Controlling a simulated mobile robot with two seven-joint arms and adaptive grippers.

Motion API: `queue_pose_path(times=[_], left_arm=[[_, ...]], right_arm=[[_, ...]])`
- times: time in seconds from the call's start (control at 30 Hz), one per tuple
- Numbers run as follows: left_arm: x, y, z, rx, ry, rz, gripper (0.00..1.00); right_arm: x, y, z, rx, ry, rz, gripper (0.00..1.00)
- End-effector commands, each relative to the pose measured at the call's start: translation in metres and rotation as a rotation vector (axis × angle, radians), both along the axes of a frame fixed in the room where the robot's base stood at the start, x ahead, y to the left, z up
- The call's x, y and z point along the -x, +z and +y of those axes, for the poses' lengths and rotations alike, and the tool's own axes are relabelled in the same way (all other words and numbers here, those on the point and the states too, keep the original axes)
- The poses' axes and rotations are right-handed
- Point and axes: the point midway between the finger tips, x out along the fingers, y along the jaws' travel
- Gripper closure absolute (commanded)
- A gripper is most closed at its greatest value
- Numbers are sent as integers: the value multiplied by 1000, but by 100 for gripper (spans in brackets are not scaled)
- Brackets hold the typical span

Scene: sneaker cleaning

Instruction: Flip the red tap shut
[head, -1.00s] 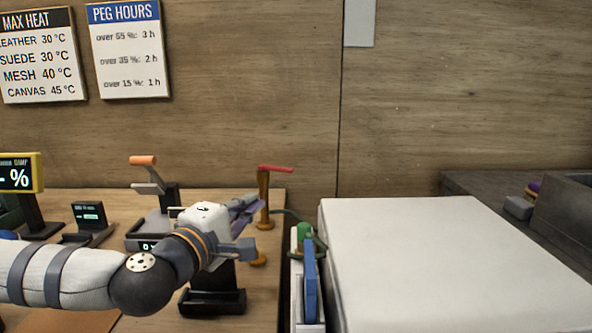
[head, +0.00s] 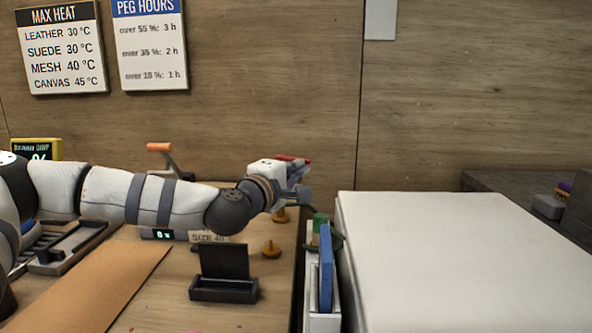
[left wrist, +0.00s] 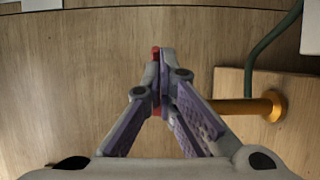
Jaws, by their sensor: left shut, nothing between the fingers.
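The red tap is a red lever (head: 293,158) on a brass post at the back right of the wooden bench. In the head view only a strip of the lever shows above my left gripper (head: 302,183). In the left wrist view the red lever (left wrist: 155,53) shows in slivers behind and beside the shut fingertips of my left gripper (left wrist: 163,58). The brass post (left wrist: 235,105) runs right to its round base. My left fingers are shut and empty, close over the lever; whether they touch it cannot be told. My right gripper is out of view.
A green hose (left wrist: 272,45) runs beside the post. An orange-handled device (head: 160,147) stands behind my left arm. A black stand (head: 224,290) and a brass knob (head: 271,249) are in front. A blue panel (head: 326,265) stands beside the white surface (head: 450,260).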

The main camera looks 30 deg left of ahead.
Motion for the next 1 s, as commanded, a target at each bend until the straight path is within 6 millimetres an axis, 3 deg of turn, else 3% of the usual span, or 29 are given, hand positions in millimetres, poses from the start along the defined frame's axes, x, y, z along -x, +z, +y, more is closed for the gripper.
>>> queue_pose_path(times=[0.23,0.47,1.0], left_arm=[[-1,1,-2,-2,13,0,100],[-13,2,-5,-3,132,0,100],[-18,0,-6,-1,129,0,100]], right_arm=[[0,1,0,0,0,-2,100],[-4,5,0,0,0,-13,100],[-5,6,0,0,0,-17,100]])
